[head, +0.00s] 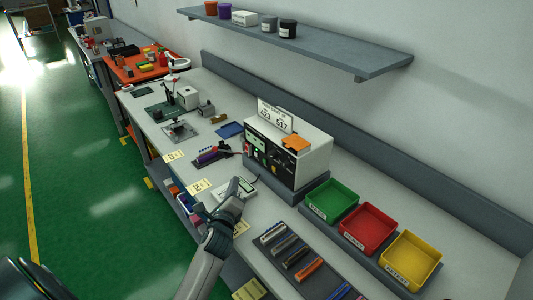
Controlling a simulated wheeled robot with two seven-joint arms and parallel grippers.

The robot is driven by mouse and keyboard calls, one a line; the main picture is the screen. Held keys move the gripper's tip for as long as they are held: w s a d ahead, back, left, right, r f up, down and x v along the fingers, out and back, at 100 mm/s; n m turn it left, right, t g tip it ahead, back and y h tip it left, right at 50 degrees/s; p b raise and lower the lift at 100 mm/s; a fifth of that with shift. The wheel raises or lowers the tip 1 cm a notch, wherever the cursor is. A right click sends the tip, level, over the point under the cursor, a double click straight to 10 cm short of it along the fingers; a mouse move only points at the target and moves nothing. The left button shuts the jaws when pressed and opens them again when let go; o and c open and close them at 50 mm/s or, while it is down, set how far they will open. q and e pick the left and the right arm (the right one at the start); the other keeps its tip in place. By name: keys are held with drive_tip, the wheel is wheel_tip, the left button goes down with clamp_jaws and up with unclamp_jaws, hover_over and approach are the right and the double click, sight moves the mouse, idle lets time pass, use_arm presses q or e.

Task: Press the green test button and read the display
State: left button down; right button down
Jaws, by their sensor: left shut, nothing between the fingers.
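My left gripper (237,186) is shut and empty. It is low over the bench, at a small pale device (249,186) that it partly covers; I cannot tell whether it touches it. I cannot make out a green button, which may be hidden by the gripper or too small to see. A white-topped instrument box (306,158) with a dark front stands behind and to the right of the gripper. A white sign with black digits (274,115) stands on top of it, too small to read surely. My right gripper is not in view.
Green (332,200), red (368,228) and yellow (411,260) bins stand to the right. A tray of several coloured strips (290,253) lies in front of them. A purple-and-black tool (210,156) lies left of the box. A wall shelf (330,48) hangs above.

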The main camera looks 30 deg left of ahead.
sight(265, 161)
use_arm(q)
drive_tip(key=shift+w+a+r, duration=0.15)
drive_tip(key=shift+w+a, duration=0.1)
drive_tip(key=shift+w, duration=0.3)
drive_tip(key=shift+w+r+m, duration=0.15)
drive_tip(key=shift+m, duration=0.15)
drive_tip(key=shift+r, duration=0.15)
drive_tip(key=shift+s+r, duration=0.15)
drive_tip(key=shift+s, duration=0.15)
drive_tip(key=shift+w+f, duration=0.2)
drive_tip(key=shift+w, duration=0.1)
drive_tip(key=shift+w+d+b, duration=0.4)
drive_tip(key=shift+w+b, duration=0.15)
drive_tip(key=shift+w, duration=0.4)
drive_tip(key=shift+w+d+b, duration=0.45)
drive_tip(key=shift+w+b, duration=0.1)
drive_tip(key=shift+w, duration=0.4)
drive_tip(key=shift+w+d+b, duration=0.4)
drive_tip(key=shift+w+b, duration=0.15)
drive_tip(key=shift+w, duration=0.4)
drive_tip(key=shift+w+d+r, duration=0.1)
drive_tip(key=shift+w+d, duration=0.15)
drive_tip(key=shift+w, duration=0.3)
drive_tip(key=shift+w+d, duration=0.2)
drive_tip(key=shift+w, duration=0.3)
